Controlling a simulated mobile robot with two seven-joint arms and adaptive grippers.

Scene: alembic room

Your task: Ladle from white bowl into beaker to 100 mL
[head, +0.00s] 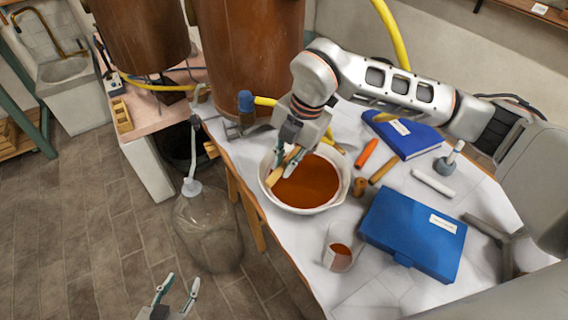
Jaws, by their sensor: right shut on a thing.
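The white bowl (342,200) stands on the table and holds orange-brown liquid. My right gripper (291,160) is over the bowl's left back part, shut on a tan, wooden-looking piece of the ladle (280,174). The ladle's lower end is not visible; I cannot tell whether it is in the liquid. The clear beaker (338,260) stands in front of the bowl, to its right, with some reddish-brown liquid inside. Its marks are too small to read. My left gripper (176,290) is open and empty, low at the front, over the floor and away from the table.
A blue case (414,232) lies right of the beaker. A large glass bottle (208,230) stands on the floor left of the table. Copper vessels (250,50) rise behind.

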